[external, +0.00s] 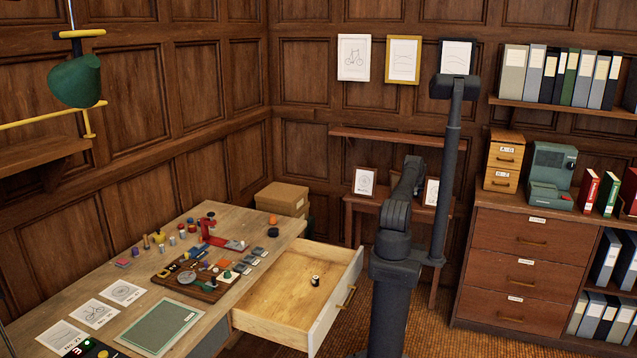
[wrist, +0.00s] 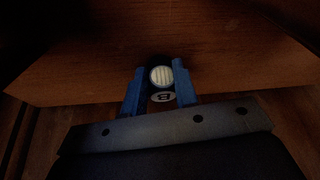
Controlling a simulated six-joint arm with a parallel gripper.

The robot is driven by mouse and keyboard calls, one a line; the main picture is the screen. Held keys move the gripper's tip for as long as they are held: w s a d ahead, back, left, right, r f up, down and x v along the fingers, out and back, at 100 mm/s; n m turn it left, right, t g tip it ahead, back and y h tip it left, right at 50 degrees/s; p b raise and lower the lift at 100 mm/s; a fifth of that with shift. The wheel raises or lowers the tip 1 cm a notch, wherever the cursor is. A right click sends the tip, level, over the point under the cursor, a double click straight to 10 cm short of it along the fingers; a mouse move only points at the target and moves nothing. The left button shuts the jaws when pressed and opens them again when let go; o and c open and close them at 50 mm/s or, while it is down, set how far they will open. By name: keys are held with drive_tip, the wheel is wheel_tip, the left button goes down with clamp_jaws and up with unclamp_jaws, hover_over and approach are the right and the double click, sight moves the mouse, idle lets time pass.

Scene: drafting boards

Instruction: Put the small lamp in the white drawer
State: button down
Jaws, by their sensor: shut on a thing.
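In the wrist view my gripper (wrist: 159,68) has its two blue fingers shut on a small round thing with a ribbed white face (wrist: 160,77). A pale label marked B (wrist: 162,97) shows just below that face. It looks like a small lamp, but its body is mostly hidden. In the external view my gripper is not visible. The drawer (external: 335,309) with a whitish front and a brass handle stands pulled open at the desk's right side. A small black and white cylinder (external: 315,281) stands inside it, with bare wood around it.
The desk (external: 195,325) holds a tool board (external: 205,290), a red stand (external: 210,230), several small parts, papers and a green mat (external: 160,326). A small table with picture frames (external: 364,181) stands behind my arm. A dark wooden surface (wrist: 70,75) lies beyond my fingers in the wrist view.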

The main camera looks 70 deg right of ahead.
wheel_tip(320, 180, up, 12)
drive_tip(key=s+a, duration=0.2)
drive_tip(key=a, duration=0.7)
drive_tip(key=s+a, duration=0.3)
drive_tip(key=a, duration=0.5)
drive_tip(key=w+a+n+t, duration=0.15)
drive_tip(key=w+a, duration=0.25)
drive_tip(key=w, duration=0.7)
drive_tip(key=w+a+r+n+y, duration=0.15)
drive_tip(key=w+a, duration=0.35)
drive_tip(key=w, duration=0.5)
drive_tip(key=w+a+n+h, duration=0.15)
drive_tip(key=w+a, duration=0.25)
drive_tip(key=w, duration=0.7)
drive_tip(key=w+a+r+n+y, duration=0.15)
drive_tip(key=w+a+n, duration=0.25)
drive_tip(key=w+a, duration=1.35)
drive_tip(key=w+a+n+t+y, duration=0.2)
drive_tip(key=a+n, duration=0.4)
drive_tip(key=a, duration=3.3)
drive_tip(key=shift+w+a+r+y, duration=0.15)
drive_tip(key=shift+w+r+y, duration=0.3)
drive_tip(key=shift+w, duration=0.55)
